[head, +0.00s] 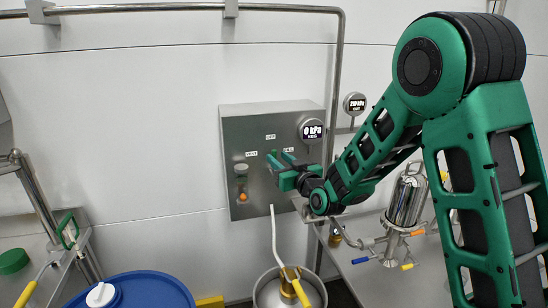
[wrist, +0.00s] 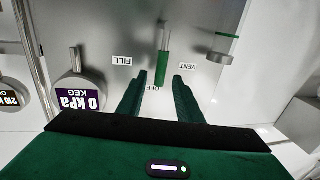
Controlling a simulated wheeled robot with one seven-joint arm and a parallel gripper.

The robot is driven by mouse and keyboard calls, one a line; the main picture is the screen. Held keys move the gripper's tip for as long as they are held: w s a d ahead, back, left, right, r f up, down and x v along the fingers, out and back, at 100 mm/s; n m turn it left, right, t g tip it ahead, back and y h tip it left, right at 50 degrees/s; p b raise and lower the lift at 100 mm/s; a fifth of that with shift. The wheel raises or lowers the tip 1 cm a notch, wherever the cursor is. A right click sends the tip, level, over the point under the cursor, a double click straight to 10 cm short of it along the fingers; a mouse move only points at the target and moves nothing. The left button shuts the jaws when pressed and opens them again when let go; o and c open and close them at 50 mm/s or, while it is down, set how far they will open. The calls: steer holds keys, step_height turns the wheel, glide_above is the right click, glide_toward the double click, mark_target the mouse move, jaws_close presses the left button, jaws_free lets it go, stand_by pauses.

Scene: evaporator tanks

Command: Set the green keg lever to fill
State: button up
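The green keg lever (wrist: 163,65) shows in the wrist view as a green grip on a silver stem, its grip end close to the OFF label (wrist: 153,88). The FILL label (wrist: 122,61) is to its left and the VENT label (wrist: 188,66) to its right; this view is upside down. My gripper (wrist: 160,85) is open, with its fingers on either side of the grip's end and visible gaps; I cannot see contact. In the head view my gripper (head: 279,166) is at the steel panel (head: 262,205), largely covering the lever.
A keg gauge (head: 312,131) reading 0 kPa is at the panel's upper right, close beside my gripper. A second gauge (head: 355,103) is farther right. Below stand a steel vessel (head: 262,293) with a pale hose (head: 275,240) and a blue drum (head: 145,288). Open wall lies left of the panel.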

mark_target(275, 156)
steer(key=shift+x, duration=2)
jaws_close()
